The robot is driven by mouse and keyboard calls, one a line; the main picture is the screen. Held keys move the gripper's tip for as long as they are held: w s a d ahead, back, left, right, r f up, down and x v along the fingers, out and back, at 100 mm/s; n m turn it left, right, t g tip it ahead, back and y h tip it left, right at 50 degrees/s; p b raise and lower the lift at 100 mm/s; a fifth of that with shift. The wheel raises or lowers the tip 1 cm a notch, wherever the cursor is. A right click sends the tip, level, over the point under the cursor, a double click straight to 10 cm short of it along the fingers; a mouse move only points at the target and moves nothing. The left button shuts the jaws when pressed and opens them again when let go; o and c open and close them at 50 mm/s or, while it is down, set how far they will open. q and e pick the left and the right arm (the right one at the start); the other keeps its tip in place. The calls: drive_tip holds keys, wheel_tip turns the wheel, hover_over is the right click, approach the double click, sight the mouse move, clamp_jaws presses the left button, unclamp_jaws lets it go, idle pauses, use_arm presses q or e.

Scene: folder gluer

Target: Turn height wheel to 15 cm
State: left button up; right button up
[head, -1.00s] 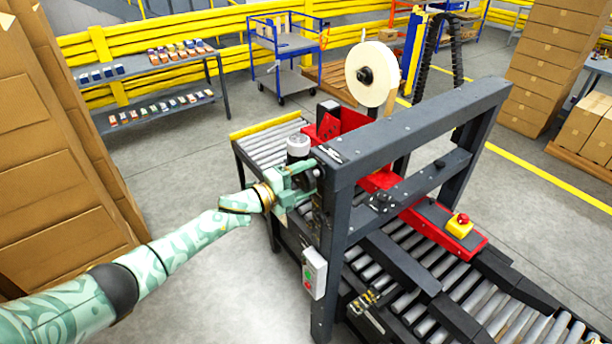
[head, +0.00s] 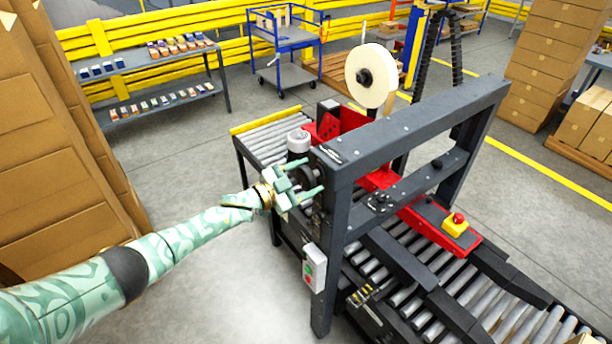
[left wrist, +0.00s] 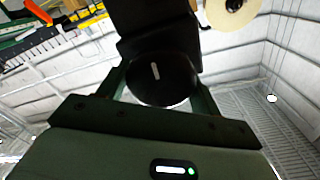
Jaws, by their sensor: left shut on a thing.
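The height wheel (head: 307,177) is a dark round knob on the near left post of the folder gluer's grey frame (head: 420,130). In the left wrist view the wheel (left wrist: 160,82) is a black disc with a short pale mark, nearly upright and leaning slightly. My left gripper (head: 314,183) is at the wheel, its green fingers on either side of it and shut on it. Its fingers hide part of the wheel in the head view. No height reading can be made out. My right gripper is not in view.
A white-topped cylinder (head: 298,141) stands just above the wheel. A switch box (head: 314,267) with green and red buttons hangs below on the post. Roller conveyors (head: 275,136) run through the machine. Tall carton stacks (head: 50,150) stand at the left, with open floor between.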

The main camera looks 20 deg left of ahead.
use_arm(q)
drive_tip(key=shift+f+n+p, duration=0.1)
drive_tip(key=shift+n+p, duration=0.25)
drive_tip(key=shift+n, duration=1.85)
drive_tip(key=o, duration=1)
drive_tip(key=shift+a, duration=0.1)
drive_tip(key=b+v, duration=0.1)
drive_tip(key=v, duration=1.5)
drive_tip(key=shift+s, duration=0.15)
